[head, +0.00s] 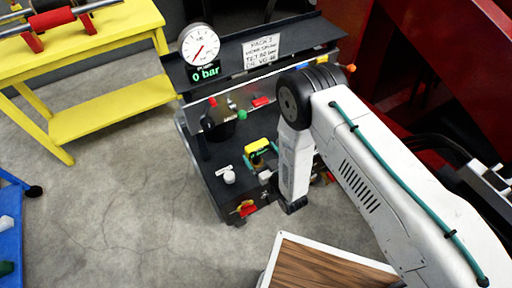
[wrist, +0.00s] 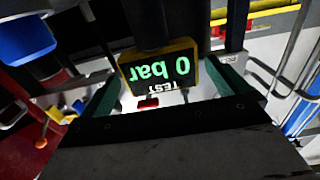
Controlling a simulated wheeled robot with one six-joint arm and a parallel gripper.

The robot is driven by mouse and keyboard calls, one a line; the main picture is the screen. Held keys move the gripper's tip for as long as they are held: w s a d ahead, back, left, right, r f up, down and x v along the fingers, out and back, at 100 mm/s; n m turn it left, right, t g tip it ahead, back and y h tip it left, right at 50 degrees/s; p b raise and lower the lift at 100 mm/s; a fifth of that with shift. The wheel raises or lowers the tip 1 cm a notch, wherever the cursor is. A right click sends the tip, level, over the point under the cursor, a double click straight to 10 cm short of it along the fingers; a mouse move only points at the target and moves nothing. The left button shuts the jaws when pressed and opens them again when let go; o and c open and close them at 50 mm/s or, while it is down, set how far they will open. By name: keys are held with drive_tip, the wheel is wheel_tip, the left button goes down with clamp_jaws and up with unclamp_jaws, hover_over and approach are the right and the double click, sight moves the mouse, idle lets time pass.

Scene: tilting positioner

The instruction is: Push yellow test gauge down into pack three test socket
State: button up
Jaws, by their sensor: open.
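The yellow test gauge (head: 257,147) is over the front part of the dark test bench, beside my arm. In the wrist view the gauge (wrist: 160,67) shows upside down, with a yellow rim and a green "0 bar" readout. My gripper (wrist: 168,88) is open, its green-padded fingers on either side of the gauge with gaps visible.
A round dial (head: 199,45) above a "0 bar" display stands at the bench's back left. A PACK 3 sign (head: 262,48) is beside it. A yellow table (head: 110,105) is at left, a wooden-topped box (head: 325,266) in front. Bare floor lies left of the bench.

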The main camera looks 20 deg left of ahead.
drive_tip(key=shift+v, duration=1.45)
